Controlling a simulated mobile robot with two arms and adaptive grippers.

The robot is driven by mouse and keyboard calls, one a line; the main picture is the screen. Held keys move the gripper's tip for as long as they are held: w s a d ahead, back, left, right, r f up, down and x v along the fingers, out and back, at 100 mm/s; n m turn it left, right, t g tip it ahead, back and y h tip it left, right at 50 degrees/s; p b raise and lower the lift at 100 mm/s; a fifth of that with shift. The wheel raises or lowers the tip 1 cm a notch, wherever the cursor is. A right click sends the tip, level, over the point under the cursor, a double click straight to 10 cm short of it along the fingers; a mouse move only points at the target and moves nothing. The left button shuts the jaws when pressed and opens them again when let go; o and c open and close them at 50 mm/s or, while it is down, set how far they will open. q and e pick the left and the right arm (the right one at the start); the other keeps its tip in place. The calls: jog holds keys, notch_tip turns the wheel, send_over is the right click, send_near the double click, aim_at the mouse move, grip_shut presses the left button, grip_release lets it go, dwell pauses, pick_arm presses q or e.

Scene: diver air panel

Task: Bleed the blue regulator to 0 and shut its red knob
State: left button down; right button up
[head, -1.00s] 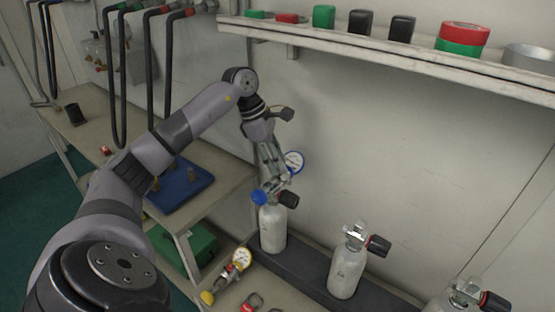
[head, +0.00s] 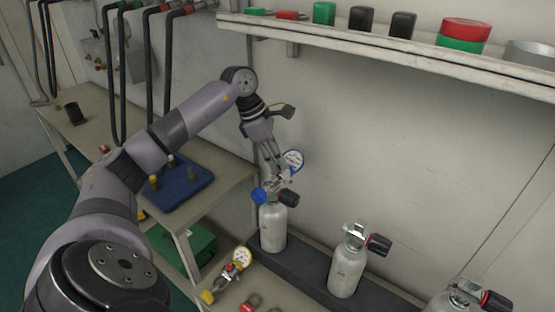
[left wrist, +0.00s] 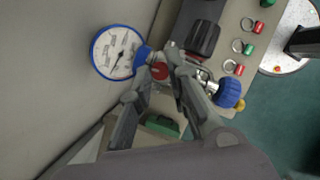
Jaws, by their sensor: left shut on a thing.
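The blue regulator sits on top of the leftmost grey cylinder (head: 273,230). Its blue-rimmed gauge (head: 293,160) faces out beside my left gripper (head: 277,176). Its blue end knob (head: 258,196) is at the left, and a black cylinder valve knob (head: 289,197) is at the right. In the left wrist view the gauge (left wrist: 117,52) shows a dial, but its reading is too small to tell. The red knob (left wrist: 160,71) lies between my left fingertips, which are shut on it and partly hide it. The blue end knob (left wrist: 229,93) is right of the fingers. My right gripper is out of view.
A yellow regulator (head: 240,259) lies on the bench left of the cylinders. Two more cylinders, one in the middle (head: 346,270), stand to the right. A shelf (head: 400,52) with tapes and boxes runs above. A blue tray (head: 185,190) is on the left table.

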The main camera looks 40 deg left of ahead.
pick_arm(q)
jog(key=n+t+y+b, duration=0.1)
jog(key=n, duration=0.3)
jog(key=shift+s+d, duration=0.1)
jog(key=shift+s, duration=0.05)
jog(key=n, duration=0.1)
jog(key=n+y, duration=0.1)
jog(key=n, duration=0.1)
jog(key=n+b, duration=0.1)
jog(key=shift+d+n+t+y, duration=0.25)
jog(key=shift+n+t+y, duration=0.05)
jog(key=shift+t+y, duration=0.1)
jog(key=n, duration=0.2)
jog(key=n+y, duration=0.2)
jog(key=n, duration=0.1)
jog(key=shift+d+n, duration=0.25)
jog(key=shift+n, duration=0.05)
jog(key=n+y, duration=0.1)
jog(key=n, duration=0.2)
jog(key=n+g+y, duration=0.1)
jog(key=n, duration=0.2)
jog(key=shift+d+g, duration=0.1)
jog(key=shift+g, duration=0.2)
jog(key=c, duration=1.5)
grip_release()
jog(key=shift+r, duration=0.1)
